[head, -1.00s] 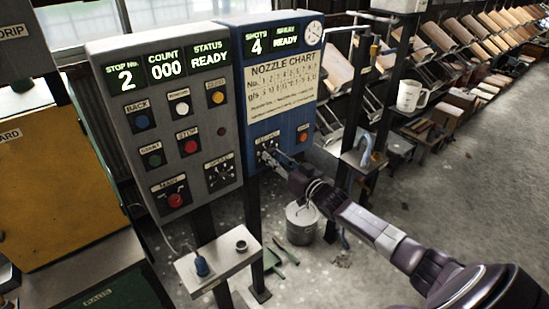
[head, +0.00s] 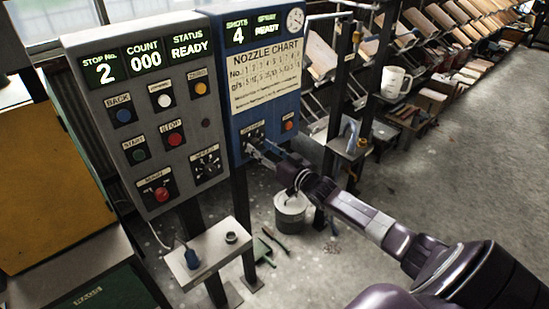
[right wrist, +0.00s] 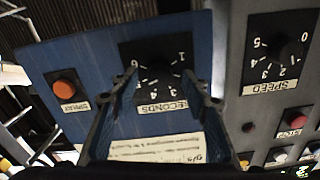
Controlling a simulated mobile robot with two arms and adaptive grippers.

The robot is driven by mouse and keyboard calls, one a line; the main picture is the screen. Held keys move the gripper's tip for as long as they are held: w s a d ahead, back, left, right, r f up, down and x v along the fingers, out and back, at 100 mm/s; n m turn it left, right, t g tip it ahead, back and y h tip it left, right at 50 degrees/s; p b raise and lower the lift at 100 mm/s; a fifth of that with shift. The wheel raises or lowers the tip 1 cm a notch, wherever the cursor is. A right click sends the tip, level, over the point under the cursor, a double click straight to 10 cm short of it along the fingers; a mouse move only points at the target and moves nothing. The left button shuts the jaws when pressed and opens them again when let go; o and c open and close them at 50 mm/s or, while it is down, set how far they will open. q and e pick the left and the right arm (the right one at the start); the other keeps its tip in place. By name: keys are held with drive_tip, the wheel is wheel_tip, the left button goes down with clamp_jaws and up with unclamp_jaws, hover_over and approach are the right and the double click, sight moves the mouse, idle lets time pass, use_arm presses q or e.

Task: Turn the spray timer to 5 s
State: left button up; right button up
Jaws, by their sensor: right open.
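The spray timer is the black dial marked SECONDS (head: 252,133), low on the blue panel. It shows upside down in the right wrist view (right wrist: 163,62), with white numbers around a dark knob. My right gripper (head: 254,150) reaches the dial from the lower right. In the right wrist view my right gripper (right wrist: 161,78) is open, one finger on each side of the knob. I cannot tell whether the fingers touch it or where its pointer stands. My left gripper is not in view.
An orange SPRAY button (head: 289,126) sits right of the dial. The grey panel (head: 205,128) on the left has several buttons and a SPEED dial (head: 207,164). A small shelf (head: 214,255) juts out below. A paint bucket (head: 290,212) stands on the floor behind my arm.

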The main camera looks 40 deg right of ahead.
drive_tip(key=s, duration=1.1)
drive_tip(key=shift+d, duration=0.45)
drive_tip(key=shift+s, duration=0.1)
